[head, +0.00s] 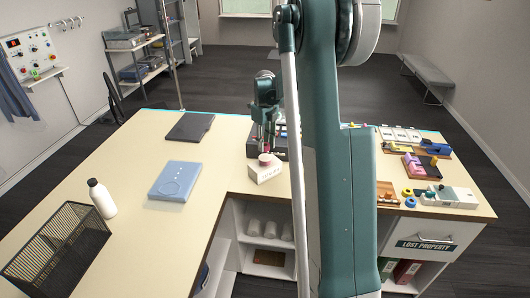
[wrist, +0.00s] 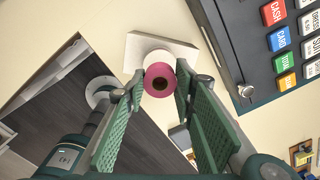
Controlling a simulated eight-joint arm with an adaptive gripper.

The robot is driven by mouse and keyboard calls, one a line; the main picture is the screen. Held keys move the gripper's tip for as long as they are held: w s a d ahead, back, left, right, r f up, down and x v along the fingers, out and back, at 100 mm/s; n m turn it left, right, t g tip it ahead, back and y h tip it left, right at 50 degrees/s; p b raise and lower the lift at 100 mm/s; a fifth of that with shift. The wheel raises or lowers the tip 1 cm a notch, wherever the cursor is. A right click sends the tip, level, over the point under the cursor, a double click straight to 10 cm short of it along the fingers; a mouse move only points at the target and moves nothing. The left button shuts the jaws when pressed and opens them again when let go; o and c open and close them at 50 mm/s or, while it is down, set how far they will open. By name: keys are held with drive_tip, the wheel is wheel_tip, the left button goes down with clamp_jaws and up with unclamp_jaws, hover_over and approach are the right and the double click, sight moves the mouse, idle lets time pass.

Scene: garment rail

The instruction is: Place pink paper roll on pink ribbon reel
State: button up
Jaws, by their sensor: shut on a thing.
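My gripper (head: 267,143) points down beside the cash register. In the wrist view its fingertips (wrist: 158,82) are shut on the pink paper roll (wrist: 160,74), a deep pink cylinder with a dark hole in its end. Just beyond the roll is a pale round piece (wrist: 157,57) on a white block (wrist: 133,48), partly hidden by the roll. In the head view this round piece looks pale pink (head: 266,161), probably the pink ribbon reel, on top of the white block (head: 266,174). The roll is over or against it; I cannot tell whether they touch.
The dark cash register (wrist: 252,50) stands close beside the block. A blue flat device (head: 175,180), a dark folder (head: 190,126), a white bottle (head: 101,198) and a black wire basket (head: 58,248) are on the left. Small craft items crowd the right counter. The counter's inner edge is near.

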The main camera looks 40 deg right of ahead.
sight(265, 157)
drive_tip(key=shift+f, duration=0.35)
drive_tip(key=shift+f, duration=1.9)
drive_tip(key=shift+f, duration=0.15)
drive_tip(key=o, duration=0.8)
wheel_tip(265, 157, up, 12)
drive_tip(key=shift+r, duration=0.2)
